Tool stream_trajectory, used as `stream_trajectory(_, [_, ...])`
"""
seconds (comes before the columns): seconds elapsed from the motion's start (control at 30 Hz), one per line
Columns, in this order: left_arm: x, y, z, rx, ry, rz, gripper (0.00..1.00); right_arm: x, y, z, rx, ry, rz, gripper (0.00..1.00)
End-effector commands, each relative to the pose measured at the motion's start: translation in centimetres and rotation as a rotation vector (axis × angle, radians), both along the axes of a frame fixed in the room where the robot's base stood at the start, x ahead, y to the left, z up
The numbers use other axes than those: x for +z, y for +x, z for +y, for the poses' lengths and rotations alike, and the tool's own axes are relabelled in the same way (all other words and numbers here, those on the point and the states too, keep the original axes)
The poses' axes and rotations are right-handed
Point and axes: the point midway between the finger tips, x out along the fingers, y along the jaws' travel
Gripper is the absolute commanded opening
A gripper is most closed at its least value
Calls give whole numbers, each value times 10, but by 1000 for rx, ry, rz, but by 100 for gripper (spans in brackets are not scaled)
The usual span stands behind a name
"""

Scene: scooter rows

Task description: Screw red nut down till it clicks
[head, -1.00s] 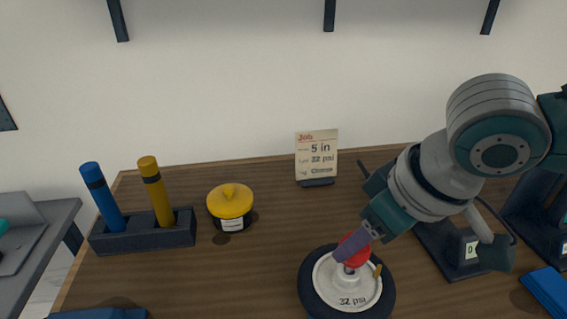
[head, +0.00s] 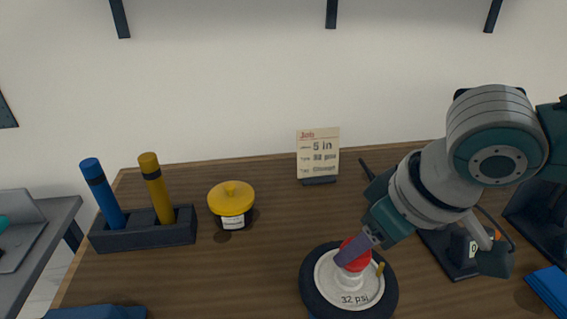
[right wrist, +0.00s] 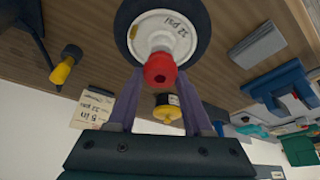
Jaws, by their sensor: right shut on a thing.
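The red nut (head: 357,258) sits on the pale hub of a black-tyred wheel (head: 349,299) marked "32 psi", which lies flat on the wooden table. My right gripper (head: 352,252) comes in from the right, tilted down, with its purple fingers at the nut. In the right wrist view the red nut (right wrist: 160,70) is between the two fingers (right wrist: 160,85), which are shut on it. The hub and wheel (right wrist: 165,35) show just beyond it. The nut hides the thread under it. My left gripper is not in view.
A yellow-lidded pot (head: 231,201) and a dark holder (head: 145,231) with a blue and a yellow handle stand at left. A card (head: 318,152) stands behind the wheel. A dark stand (head: 455,250) is close on the right. Table between pot and wheel is clear.

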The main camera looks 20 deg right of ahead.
Motion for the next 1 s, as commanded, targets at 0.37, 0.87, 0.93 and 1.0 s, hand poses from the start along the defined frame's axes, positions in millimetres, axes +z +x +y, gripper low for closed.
stream_trajectory(0.37, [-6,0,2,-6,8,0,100,-10,0,0,0,0,0,0])
stream_trajectory(0.87, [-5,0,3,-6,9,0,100,-9,0,0,0,0,-1,85])
stream_trajectory(0.93, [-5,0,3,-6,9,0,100,-9,0,0,0,0,0,85])
stream_trajectory(1.0, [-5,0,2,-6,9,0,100,-6,-1,0,0,0,0,85])
